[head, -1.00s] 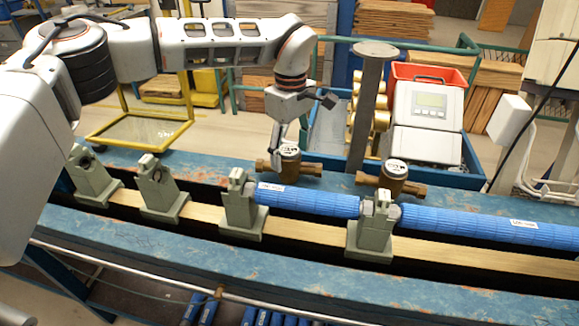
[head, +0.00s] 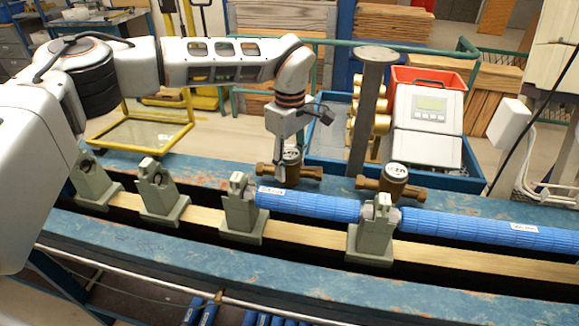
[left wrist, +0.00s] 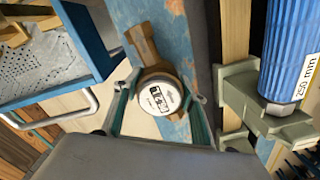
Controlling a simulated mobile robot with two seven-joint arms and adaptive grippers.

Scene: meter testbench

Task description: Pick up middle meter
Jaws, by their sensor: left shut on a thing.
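Two brass meters with round white-faced dials stand on the blue bench's back ledge in the head view. My left gripper (head: 287,170) reaches down from above onto the left one of these, the meter (head: 304,171). In the left wrist view, the fingers of my left gripper (left wrist: 160,98) stand on either side of this meter's round dial (left wrist: 158,96) and are shut on it. The meter still appears to be at bench level. The other meter (head: 395,175) stands apart to the right. My right gripper is not in view.
Grey-green clamp blocks (head: 242,210) and blue rollers (head: 310,203) line the bench rail in front of the meters. A grey post (head: 368,110) rises behind, between the meters. A blue bin (head: 473,173) with a scale and red crate stands behind.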

